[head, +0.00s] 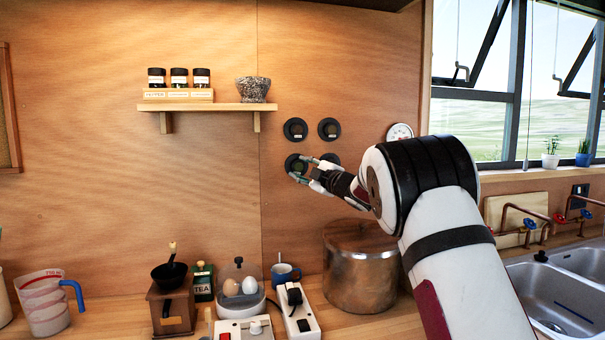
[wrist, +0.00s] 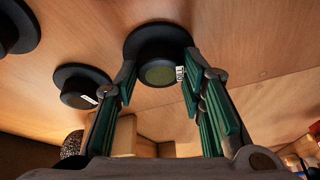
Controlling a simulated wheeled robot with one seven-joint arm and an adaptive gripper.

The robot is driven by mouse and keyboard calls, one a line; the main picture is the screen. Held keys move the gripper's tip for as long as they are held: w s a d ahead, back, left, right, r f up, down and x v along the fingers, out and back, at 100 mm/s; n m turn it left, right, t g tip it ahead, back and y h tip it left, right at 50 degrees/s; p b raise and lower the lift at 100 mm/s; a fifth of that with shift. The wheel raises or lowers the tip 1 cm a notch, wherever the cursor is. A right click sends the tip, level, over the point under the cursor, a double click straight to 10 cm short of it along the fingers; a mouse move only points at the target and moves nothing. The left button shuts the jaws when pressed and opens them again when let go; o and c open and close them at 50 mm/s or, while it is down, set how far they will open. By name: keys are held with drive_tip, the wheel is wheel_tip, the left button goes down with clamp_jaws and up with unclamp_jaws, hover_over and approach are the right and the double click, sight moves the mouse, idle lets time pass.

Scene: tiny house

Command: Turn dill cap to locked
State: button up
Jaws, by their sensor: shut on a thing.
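Several round black caps are mounted on the wooden wall. In the head view my gripper (head: 299,167) is at the lower left cap (head: 293,160). In the wrist view this cap (wrist: 158,50) has a wide dark flange, a raised knob with a dull green face, and a small white label at its right edge, too small to read surely. My gripper (wrist: 159,82) has a green-padded finger on each side of the knob and is shut on it. The turn position of the cap cannot be told.
Other caps sit close by: upper left (head: 295,129), upper right (head: 329,129) and lower right (head: 330,159), partly behind my arm. A shelf (head: 207,107) holds jars and a stone mortar (head: 253,89). A large metal pot (head: 358,270) stands on the counter below.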

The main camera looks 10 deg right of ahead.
drive_tip(key=shift+r+n+g, duration=0.15)
drive_tip(key=shift+n+g, duration=0.45)
drive_tip(key=shift+n, duration=1)
drive_tip(key=o, duration=1.1)
drive_tip(key=shift+o, duration=0.2)
drive_tip(key=shift+s, duration=0.1)
drive_tip(key=v, duration=1.1)
drive_tip(key=shift+s+d, duration=0.15)
drive_tip(key=shift+s, duration=0.2)
